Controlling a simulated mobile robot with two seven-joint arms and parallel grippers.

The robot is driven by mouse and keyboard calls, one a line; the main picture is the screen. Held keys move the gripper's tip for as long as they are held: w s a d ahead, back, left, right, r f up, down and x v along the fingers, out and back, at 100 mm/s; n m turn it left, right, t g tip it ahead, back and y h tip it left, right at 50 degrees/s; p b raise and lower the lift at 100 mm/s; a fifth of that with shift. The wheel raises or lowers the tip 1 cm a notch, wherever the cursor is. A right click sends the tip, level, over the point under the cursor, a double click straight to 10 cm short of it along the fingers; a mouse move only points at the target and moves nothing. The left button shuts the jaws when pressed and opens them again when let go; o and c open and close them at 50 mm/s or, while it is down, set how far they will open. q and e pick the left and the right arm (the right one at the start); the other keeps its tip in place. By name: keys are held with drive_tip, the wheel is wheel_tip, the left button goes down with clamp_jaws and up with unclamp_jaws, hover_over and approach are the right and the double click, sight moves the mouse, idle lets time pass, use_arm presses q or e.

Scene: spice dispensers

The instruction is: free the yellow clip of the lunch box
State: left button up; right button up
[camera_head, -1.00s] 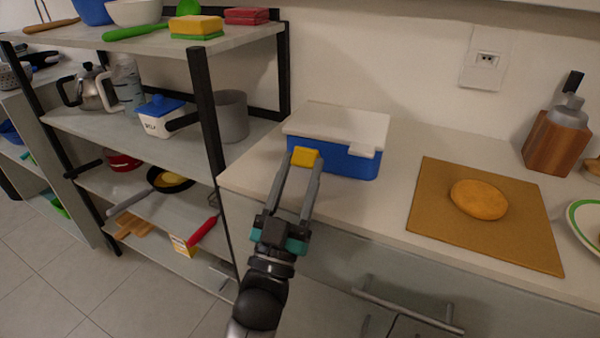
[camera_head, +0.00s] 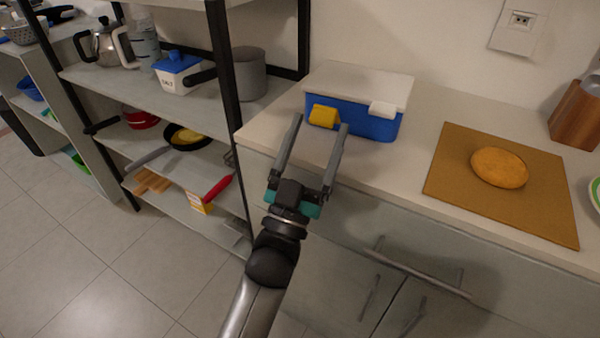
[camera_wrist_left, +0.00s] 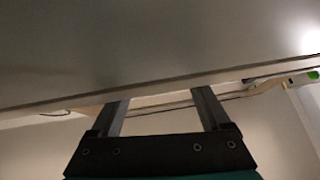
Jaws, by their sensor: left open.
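The lunch box has a blue body (camera_head: 378,128) and a white lid (camera_head: 358,82). It stands on the counter at its left end in the head view. Its yellow clip (camera_head: 323,116) is on the front wall, toward the left, and looks tilted outward at its lower part. A white clip (camera_head: 382,108) is farther right on the same wall. My left gripper (camera_head: 320,123) is open and empty, its fingers spread either side of the yellow clip and just in front of it. In the left wrist view the open fingers (camera_wrist_left: 161,100) show, but no lunch box. My right gripper is out of view.
A tan board (camera_head: 480,220) with a round bread (camera_head: 499,167) lies right of the box. A shelf rack with a dark post (camera_head: 226,85) stands close on the left. Drawer handles (camera_head: 420,272) stick out below the counter. The counter between box and board is clear.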

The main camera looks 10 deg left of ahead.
use_arm(q)
drive_tip(key=p+v, duration=0.1)
drive_tip(key=v, duration=1.3)
drive_tip(key=shift+s+p, duration=0.2)
drive_tip(key=shift+p, duration=0.15)
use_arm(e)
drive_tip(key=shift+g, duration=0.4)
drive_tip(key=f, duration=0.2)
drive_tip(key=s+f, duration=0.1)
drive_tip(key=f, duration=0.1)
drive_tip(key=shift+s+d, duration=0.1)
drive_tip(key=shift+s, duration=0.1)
use_arm(q)
drive_tip(key=shift+f, duration=0.1)
